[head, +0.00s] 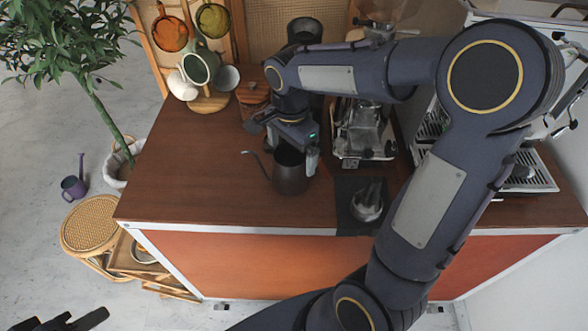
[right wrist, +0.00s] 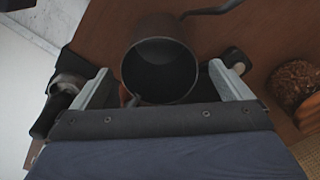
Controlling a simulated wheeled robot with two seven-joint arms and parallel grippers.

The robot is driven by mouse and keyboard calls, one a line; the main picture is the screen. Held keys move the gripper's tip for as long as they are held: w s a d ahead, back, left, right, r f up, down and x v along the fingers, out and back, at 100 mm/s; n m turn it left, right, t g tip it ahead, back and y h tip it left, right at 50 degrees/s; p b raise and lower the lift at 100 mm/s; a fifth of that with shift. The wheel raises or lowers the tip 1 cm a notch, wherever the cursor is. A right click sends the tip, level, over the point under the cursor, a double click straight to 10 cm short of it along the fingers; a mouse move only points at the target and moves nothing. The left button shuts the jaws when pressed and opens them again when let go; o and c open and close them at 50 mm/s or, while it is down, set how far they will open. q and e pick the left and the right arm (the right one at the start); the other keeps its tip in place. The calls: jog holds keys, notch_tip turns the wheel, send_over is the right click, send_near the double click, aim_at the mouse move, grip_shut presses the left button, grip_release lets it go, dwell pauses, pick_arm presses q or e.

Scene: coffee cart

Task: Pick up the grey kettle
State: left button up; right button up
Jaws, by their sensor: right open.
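The grey kettle (head: 290,177) stands upright on the brown counter, its thin curved spout pointing left in the head view. In the right wrist view the kettle (right wrist: 160,62) is seen from above, its dark open mouth between the fingers. My right gripper (head: 293,150) is open above and behind the kettle; in the right wrist view its fingers (right wrist: 163,90) are spread on either side of the kettle's near part. I cannot tell whether they touch it. The kettle's handle is mostly hidden. My left gripper (head: 75,320) is partly visible at the bottom left, away from the counter.
A grinder or machine (head: 362,135) stands right of the kettle, with a steel pitcher (head: 367,203) on a dark mat in front. A cup stand (head: 208,102) is at the back left. The counter's left part (head: 190,170) is clear.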

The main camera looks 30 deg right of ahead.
aim_at(292, 163)
notch_tip(292, 163, down, 5)
jog(key=shift+d+r+p, duration=0.1)
jog(key=shift+r+p, duration=0.05)
jog(key=shift+p, duration=0.15)
jog(key=c, duration=1.4)
